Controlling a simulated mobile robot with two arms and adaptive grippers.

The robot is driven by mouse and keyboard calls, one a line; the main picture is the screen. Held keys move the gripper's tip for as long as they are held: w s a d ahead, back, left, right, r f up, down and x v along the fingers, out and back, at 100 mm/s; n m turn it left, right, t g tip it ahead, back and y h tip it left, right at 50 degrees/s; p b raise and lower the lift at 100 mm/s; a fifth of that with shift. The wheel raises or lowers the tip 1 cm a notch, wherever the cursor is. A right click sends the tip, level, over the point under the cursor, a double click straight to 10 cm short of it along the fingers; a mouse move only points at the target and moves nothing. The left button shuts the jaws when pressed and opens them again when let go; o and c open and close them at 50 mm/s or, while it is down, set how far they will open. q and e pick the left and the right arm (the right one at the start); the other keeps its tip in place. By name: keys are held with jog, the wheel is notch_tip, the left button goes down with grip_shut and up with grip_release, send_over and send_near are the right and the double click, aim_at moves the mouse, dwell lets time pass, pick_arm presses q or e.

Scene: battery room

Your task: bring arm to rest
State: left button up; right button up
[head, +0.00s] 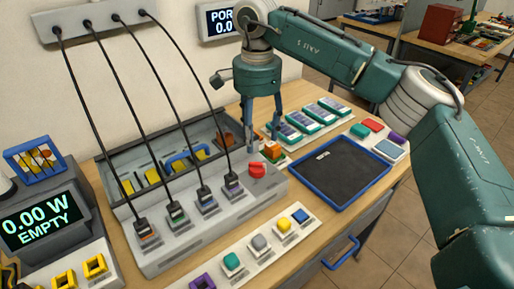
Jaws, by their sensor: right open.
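My right gripper (264,144) points straight down from the green arm that comes in from the right. Its two fingers are apart, with nothing seen between them. The fingertips hang over the back right end of the grey charging unit (165,262), close to a red knob (257,170) and a small orange and green block (271,149). I cannot tell whether a finger touches the unit or the block. My left gripper is not in view.
Several black cables run from a wall strip (95,20) to plugs on the unit. Teal packs (320,113) line the back. Coloured blocks stand on a front strip (262,250). A display (40,215) reads 0.00 W EMPTY.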

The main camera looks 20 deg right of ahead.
jog(key=shift+r, duration=0.85)
